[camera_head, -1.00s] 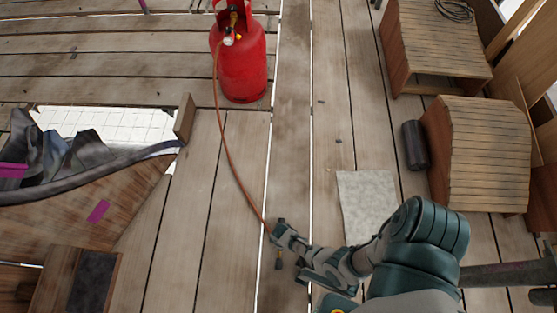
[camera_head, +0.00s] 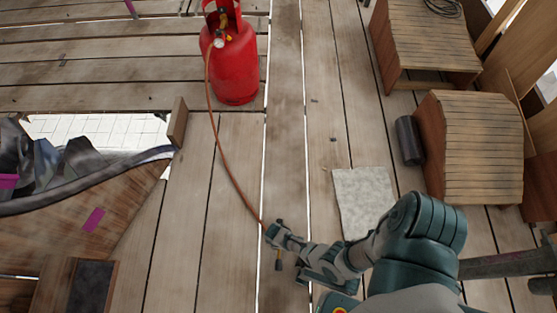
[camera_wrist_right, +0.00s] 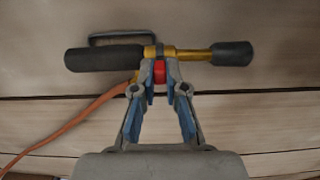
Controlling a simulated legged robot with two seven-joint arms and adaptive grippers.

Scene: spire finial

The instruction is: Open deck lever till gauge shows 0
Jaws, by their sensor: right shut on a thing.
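A torch with a black grip (camera_wrist_right: 105,59), a brass body and a dark nozzle (camera_wrist_right: 232,54) lies across the right wrist view. A small red lever (camera_wrist_right: 160,72) sits at its middle. My right gripper (camera_wrist_right: 160,80) is shut on this red lever, its fingers on either side. In the head view my right gripper (camera_head: 272,238) is low over the deck at the torch, which it mostly hides. An orange hose (camera_head: 226,165) runs from there to a red gas cylinder (camera_head: 233,70). A small round gauge (camera_head: 219,43) is on the cylinder's fitting; its reading is too small to tell. My left gripper is not in view.
Wooden deck planks (camera_head: 235,145) lie around the torch. A grey mat (camera_head: 362,200) and a dark roll (camera_head: 409,140) lie to the right, beside slatted wooden boxes (camera_head: 468,145). At left is an opening (camera_head: 100,130) with dark cloth beside it.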

